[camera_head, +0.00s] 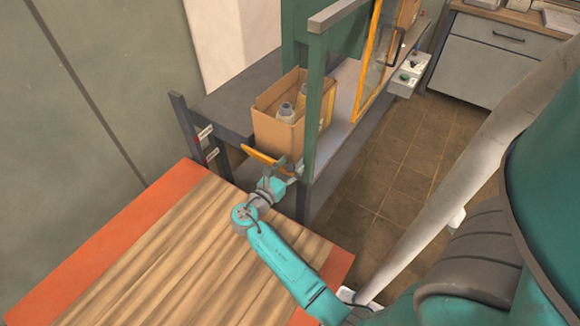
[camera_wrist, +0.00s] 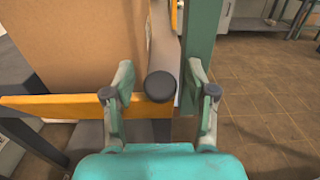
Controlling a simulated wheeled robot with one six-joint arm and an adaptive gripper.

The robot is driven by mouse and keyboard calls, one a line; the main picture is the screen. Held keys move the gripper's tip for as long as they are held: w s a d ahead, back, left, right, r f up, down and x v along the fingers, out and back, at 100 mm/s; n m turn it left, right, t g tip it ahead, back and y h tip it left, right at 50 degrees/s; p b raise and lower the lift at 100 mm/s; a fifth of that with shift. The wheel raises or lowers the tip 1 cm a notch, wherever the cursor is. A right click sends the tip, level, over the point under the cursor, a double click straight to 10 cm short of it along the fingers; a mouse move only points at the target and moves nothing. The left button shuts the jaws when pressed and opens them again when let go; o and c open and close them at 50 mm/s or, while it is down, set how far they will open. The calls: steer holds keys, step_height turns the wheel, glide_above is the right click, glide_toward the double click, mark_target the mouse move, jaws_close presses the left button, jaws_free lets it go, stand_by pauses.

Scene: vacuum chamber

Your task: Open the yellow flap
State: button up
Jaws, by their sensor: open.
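A yellow-orange bar or flap edge (camera_head: 262,157) juts out at the near end of the green-framed bench, below a cardboard box. In the wrist view the yellow bar (camera_wrist: 50,106) runs level from the left edge, behind my left finger, to just under a dark round knob (camera_wrist: 161,86). My gripper (camera_head: 286,166) is at the right end of this bar. In the wrist view my gripper (camera_wrist: 160,80) is open, with the knob seen between its fingers. I cannot tell whether a finger touches the bar or knob. A yellow-framed clear panel (camera_head: 367,62) stands tilted farther along the bench.
The cardboard box (camera_head: 276,132) holding bottles stands close behind the bar. A green upright post (camera_head: 317,110) rises just right of my gripper. A striped wooden tabletop (camera_head: 150,255) lies below my arm. Tiled floor (camera_head: 385,185) is clear to the right.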

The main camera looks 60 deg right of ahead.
jaws_close()
steer(key=shift+a+f, duration=0.1)
steer(key=shift+a, duration=0.05)
steer(key=shift+w+a+f, duration=0.1)
steer(key=shift+a+f, duration=0.25)
steer(key=shift+a, duration=0.3)
steer(key=shift+a+f, duration=0.35)
steer(key=shift+a, duration=0.25)
steer(key=shift+a+f, duration=1.05)
steer(key=shift+f, duration=0.05)
jaws_free()
steer(key=shift+a, duration=0.1)
